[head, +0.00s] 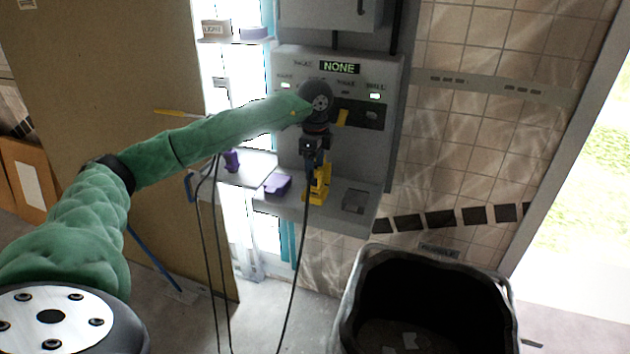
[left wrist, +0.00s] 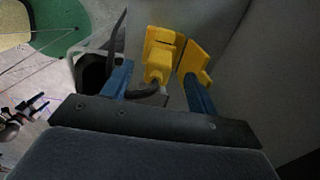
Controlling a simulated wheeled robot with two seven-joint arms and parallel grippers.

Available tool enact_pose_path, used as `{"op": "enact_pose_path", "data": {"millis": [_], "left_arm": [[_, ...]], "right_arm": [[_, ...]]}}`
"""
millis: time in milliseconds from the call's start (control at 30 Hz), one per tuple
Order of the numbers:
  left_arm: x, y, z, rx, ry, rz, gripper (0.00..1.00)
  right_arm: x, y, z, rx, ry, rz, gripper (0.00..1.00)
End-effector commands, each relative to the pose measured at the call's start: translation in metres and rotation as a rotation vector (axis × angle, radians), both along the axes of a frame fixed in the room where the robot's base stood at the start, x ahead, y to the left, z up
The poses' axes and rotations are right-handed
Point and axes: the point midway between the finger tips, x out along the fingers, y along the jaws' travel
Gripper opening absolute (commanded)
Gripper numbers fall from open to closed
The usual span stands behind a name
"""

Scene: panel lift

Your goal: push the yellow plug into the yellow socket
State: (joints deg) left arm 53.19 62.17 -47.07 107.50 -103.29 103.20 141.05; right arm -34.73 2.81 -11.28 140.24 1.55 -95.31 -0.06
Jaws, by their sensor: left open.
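My left gripper (head: 315,165) points down at the grey panel's lower shelf, just above yellow parts (head: 320,188). In the left wrist view its blue fingers are open, with the yellow plug (left wrist: 157,66) and its dark cable (left wrist: 147,91) showing between them. I cannot tell whether either finger touches the plug. A flat yellow piece (left wrist: 194,60) stands beside the right finger, and another yellow part is behind the plug. A small yellow piece (head: 342,117) shows on the panel's dark strip, partly behind my wrist; I cannot tell if it is the yellow socket. My right gripper is out of view.
The grey panel (head: 385,85) has a display reading NONE and lit indicators. Purple blocks (head: 277,184) stand left of the yellow parts. Cables hang below the shelf. A large black bin (head: 362,290) stands at front right. A brown board (head: 110,60) is at left.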

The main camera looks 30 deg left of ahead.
Motion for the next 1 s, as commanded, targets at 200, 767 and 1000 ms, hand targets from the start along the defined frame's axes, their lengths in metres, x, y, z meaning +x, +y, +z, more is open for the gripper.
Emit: {"op": "enact_pose_path", "data": {"millis": [200,767,1000], "left_arm": [[-0.001,0.000,0.023,0.001,-0.006,0.001,0.63],[-0.002,0.000,0.027,0.001,-0.006,0.001,0.63],[-0.001,-0.020,0.016,-0.055,-0.016,-0.054,0.63]], "right_arm": [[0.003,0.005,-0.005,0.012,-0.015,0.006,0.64],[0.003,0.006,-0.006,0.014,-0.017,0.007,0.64],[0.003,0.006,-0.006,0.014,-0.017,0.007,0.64]]}}
